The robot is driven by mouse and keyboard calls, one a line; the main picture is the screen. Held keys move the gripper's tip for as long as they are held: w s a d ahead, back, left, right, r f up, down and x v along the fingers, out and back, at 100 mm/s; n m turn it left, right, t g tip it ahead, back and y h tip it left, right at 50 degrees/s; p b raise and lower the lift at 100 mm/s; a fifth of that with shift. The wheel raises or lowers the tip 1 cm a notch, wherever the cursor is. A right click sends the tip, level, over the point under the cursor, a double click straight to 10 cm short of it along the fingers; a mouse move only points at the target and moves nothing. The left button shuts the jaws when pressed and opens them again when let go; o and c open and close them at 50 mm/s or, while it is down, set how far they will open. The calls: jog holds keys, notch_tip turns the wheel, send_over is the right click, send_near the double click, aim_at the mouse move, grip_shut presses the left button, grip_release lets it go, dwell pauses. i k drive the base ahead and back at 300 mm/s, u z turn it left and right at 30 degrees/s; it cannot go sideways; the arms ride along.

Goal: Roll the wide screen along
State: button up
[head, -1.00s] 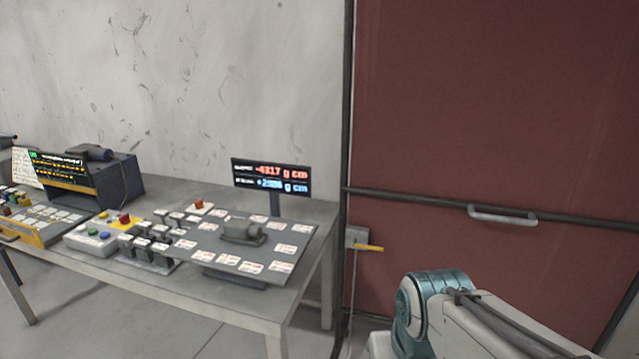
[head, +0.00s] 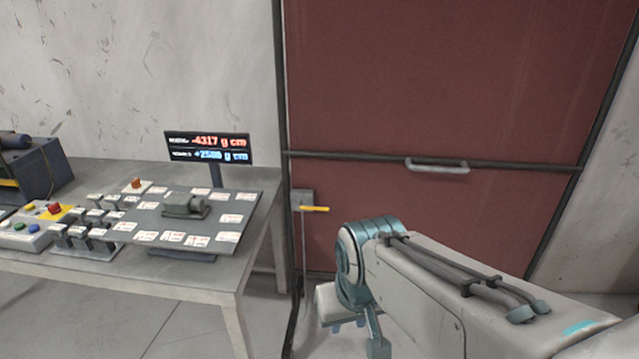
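The wide screen (head: 430,90) is a tall dark red panel in a dark frame, standing upright right of the table. A dark crossbar runs across it and carries a pale grey handle (head: 437,167). My arm, with a teal elbow, reaches in from the lower right in front of the screen's lower part and hides some of it. The arm stays apart from the handle in the picture. I cannot make out my gripper's fingers. The screen's foot is mostly hidden behind my arm.
A grey table (head: 205,284) stands at the left with a display (head: 209,148), a tilted label board and control boxes. A small grey box with a yellow lever (head: 314,208) sits at the screen's left edge. Bare floor shows below the table.

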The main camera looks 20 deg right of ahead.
aim_at(469, 124)
jog(key=z, duration=0.3)
jog(key=i, duration=0.75)
jog(key=z, duration=0.5)
